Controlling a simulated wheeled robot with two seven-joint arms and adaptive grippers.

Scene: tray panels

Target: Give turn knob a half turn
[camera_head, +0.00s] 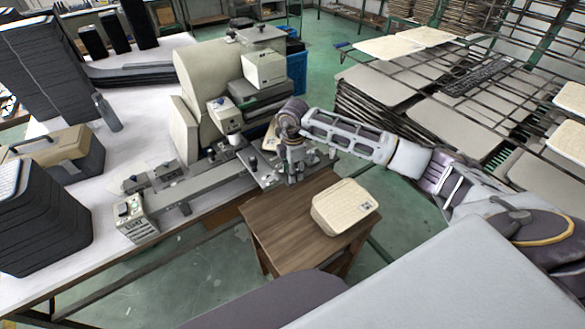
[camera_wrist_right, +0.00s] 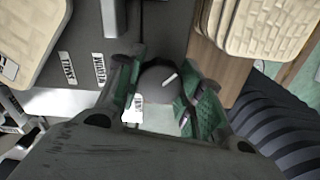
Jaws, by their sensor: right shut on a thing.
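The turn knob (camera_wrist_right: 157,84) is a dark round knob with a white pointer line, seen in the right wrist view. The line points to the upper right in that picture. My right gripper (camera_wrist_right: 160,92) has one finger on each side of the knob and is shut on it. In the head view my right gripper (camera_head: 291,158) reaches down to the right end of the machine (camera_head: 215,78), and hides the knob there. My left gripper does not show in either view.
A wooden stool (camera_head: 290,240) with a pale woven box (camera_head: 345,207) stands close below my right arm. A white table (camera_head: 150,150) bears the machine, a grey bottle (camera_head: 107,112) and stacked dark trays (camera_head: 45,225). Racks with panels (camera_head: 430,80) stand at the right.

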